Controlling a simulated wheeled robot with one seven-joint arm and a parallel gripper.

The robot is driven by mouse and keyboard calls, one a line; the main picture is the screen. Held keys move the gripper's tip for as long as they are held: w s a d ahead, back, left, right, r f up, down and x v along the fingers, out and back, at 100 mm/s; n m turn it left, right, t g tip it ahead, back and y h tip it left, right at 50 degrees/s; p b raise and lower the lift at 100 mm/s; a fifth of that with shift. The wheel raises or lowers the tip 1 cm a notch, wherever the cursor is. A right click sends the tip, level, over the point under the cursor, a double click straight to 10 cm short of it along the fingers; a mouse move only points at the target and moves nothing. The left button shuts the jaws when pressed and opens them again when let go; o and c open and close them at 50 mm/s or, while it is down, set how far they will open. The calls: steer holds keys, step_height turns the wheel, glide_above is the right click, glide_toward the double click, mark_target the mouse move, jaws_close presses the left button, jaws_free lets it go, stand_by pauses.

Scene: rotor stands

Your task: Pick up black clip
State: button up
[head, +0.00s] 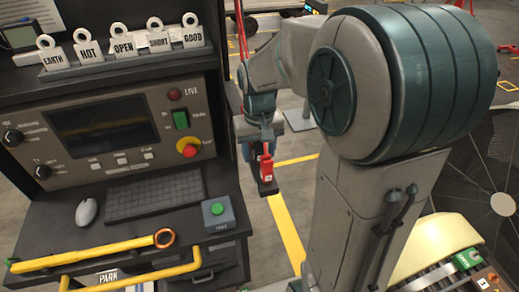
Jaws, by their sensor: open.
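My arm reaches from the right and bends down at the right side of the control console. My gripper (266,180) is at the low end of the wrist, open, small in the picture, and pointing down beside the console. Red and black parts show at this end; I cannot tell whether any of them belongs to a clip. I cannot pick out the black clip for certain in the head view.
The console (120,115) has label tags on top, a keyboard (156,197), a mouse (87,211) and a green button box (219,216). Yellow bars (85,256) cross its front. Floor with yellow lines (287,230) shows beyond my gripper. A rotor-like disc (490,180) stands at right.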

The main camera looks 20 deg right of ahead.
jaws_close()
steer(key=shift+r, duration=0.1)
